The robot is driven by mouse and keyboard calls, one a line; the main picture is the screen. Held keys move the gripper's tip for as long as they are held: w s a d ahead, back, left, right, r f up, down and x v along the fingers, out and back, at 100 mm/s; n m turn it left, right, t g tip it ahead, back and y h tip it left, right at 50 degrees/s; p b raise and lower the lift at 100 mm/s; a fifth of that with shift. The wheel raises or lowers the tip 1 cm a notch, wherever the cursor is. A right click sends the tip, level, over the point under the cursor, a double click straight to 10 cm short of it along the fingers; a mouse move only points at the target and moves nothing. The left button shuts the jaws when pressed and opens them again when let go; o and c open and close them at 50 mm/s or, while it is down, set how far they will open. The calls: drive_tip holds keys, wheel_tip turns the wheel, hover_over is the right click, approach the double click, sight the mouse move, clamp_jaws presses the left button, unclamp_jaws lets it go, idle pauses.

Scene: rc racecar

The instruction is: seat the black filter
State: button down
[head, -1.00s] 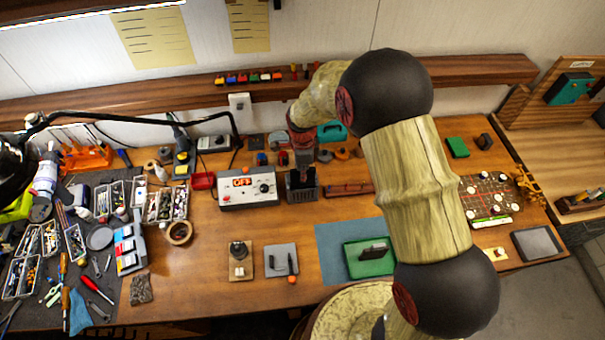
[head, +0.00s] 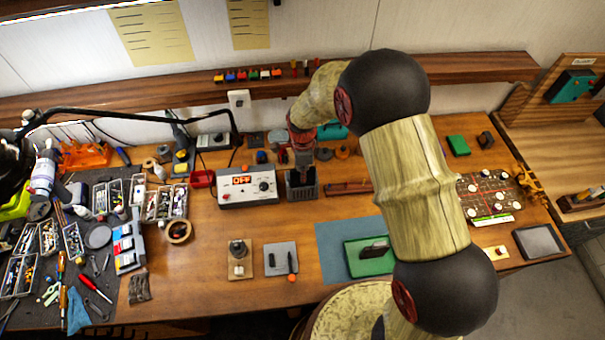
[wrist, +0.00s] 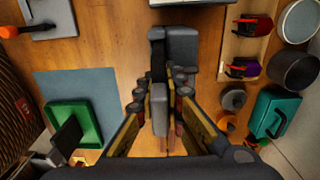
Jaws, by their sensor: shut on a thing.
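My gripper (wrist: 160,100) points down, its two fingers close together on a dark grey slab, which I take as the black filter (wrist: 159,108). In the head view my gripper (head: 303,158) is over a dark open-topped holder (head: 301,191), right of the OFF box. The holder also shows in the wrist view (wrist: 183,52), just beyond the fingertips. I cannot tell whether the filter touches the holder or how deep it sits. The fingers hide much of the filter.
The OFF control box (head: 246,187) stands close left of the holder. A green tray (head: 356,264) with a dark upright piece lies on a blue mat (head: 330,236). A teal case (wrist: 274,114) and round parts stand near the wall. Bare wood lies in front of the holder.

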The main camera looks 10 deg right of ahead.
drive_tip(key=shift+f+b, duration=0.45)
drive_tip(key=shift+f, duration=0.35)
drive_tip(key=c, duration=1.8)
unclamp_jaws()
drive_tip(key=shift+s, duration=0.1)
wheel_tip(320, 180, up, 12)
drive_tip(key=shift+r, duration=0.1)
